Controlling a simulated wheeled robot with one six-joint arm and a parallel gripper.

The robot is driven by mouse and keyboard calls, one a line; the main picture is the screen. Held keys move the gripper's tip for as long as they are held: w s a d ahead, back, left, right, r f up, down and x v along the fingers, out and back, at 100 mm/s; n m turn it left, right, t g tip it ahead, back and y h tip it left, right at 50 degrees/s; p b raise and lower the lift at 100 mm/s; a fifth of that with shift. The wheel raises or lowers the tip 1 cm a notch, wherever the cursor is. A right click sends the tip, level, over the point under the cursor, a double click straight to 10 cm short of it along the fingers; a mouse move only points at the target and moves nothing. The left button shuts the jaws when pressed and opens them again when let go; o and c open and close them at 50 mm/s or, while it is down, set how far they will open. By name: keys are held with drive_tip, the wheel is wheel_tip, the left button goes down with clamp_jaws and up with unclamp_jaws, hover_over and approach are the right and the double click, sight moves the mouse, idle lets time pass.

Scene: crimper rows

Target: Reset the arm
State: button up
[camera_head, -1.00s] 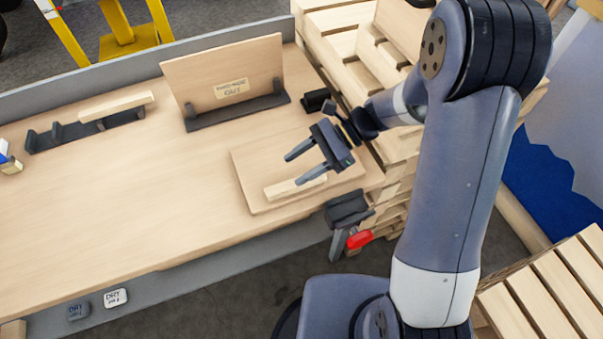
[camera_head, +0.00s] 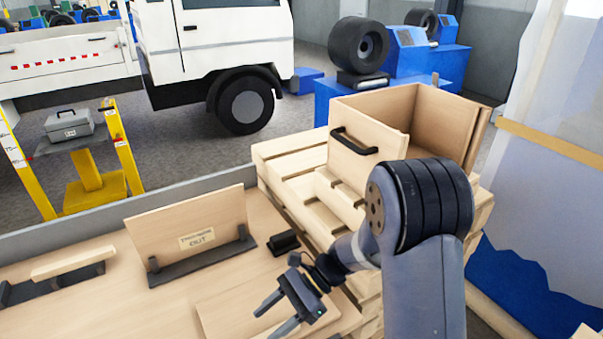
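My gripper (camera_head: 276,314) is in the lower middle of the head view, at the end of my grey-blue arm. Its two dark fingers are spread apart, with nothing seen between them. It is above the right part of the wooden workbench (camera_head: 85,312), over a flat wooden board (camera_head: 228,307). The lower part of that board is cut off by the frame's bottom edge.
An upright wooden panel marked OUT (camera_head: 185,225) stands in a dark holder left of my gripper. A small black block (camera_head: 284,242) lies behind the gripper. A wooden box (camera_head: 370,170) with a black handle sits on stacked pallets (camera_head: 290,160). A white truck (camera_head: 215,50) stands beyond.

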sight(273, 328)
wheel_tip(273, 328, down, 6)
drive_tip(key=shift+r, duration=0.25)
wheel_tip(273, 328, up, 2)
drive_tip(key=shift+r+p, duration=0.1)
drive_tip(key=shift+p, duration=1.05)
drive_tip(key=shift+r+p, duration=0.55)
drive_tip(key=shift+r, duration=0.2)
